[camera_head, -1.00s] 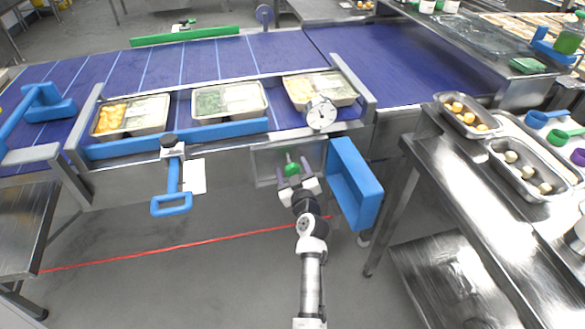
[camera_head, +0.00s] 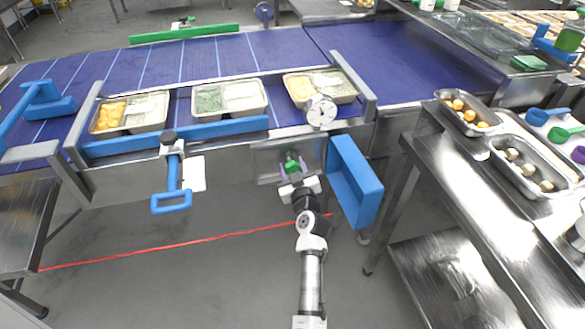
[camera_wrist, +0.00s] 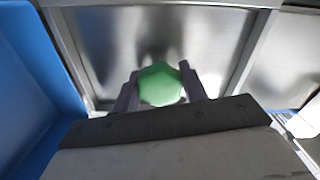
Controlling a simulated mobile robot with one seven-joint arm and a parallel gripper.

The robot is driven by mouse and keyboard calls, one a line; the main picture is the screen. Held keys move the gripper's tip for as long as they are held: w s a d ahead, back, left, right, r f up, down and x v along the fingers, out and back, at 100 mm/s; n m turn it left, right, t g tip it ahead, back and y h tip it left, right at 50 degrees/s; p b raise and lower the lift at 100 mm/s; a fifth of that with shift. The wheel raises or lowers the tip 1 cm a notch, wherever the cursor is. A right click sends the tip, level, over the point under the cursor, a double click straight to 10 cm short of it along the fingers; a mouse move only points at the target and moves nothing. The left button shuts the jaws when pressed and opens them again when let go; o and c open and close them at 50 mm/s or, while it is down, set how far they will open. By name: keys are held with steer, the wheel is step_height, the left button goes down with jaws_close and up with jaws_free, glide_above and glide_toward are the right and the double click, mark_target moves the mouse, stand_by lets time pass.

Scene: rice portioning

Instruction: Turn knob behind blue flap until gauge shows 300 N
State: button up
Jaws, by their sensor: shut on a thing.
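A green knob (camera_wrist: 160,84) sits between the two fingers of my gripper (camera_wrist: 161,92) in the wrist view, with a finger on each side. In the head view the knob (camera_head: 291,166) shows at the recess in the conveyor's front, and my gripper (camera_head: 292,172) is shut on it. The blue flap (camera_head: 354,181) stands swung open to the right of the recess; its side also fills the left of the wrist view (camera_wrist: 32,85). The round white gauge (camera_head: 320,111) is above the recess. Its reading is too small to make out.
Three food trays stand on the conveyor, the right one (camera_head: 320,87) behind the gauge. A blue-handled lever (camera_head: 172,184) hangs to the left of the recess. A steel table (camera_head: 470,185) stands at the right. The floor in front is clear.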

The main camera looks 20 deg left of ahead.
steer(key=m, duration=0.4)
steer(key=shift+b, duration=0.35)
steer(key=m, duration=0.3)
steer(key=shift+m, duration=0.4)
steer(key=m+p, duration=0.1)
steer(key=m, duration=0.3)
steer(key=shift+m+p, duration=0.45)
steer(key=shift+m, duration=1.65)
steer(key=o, duration=1)
steer(key=shift+s+d, duration=0.1)
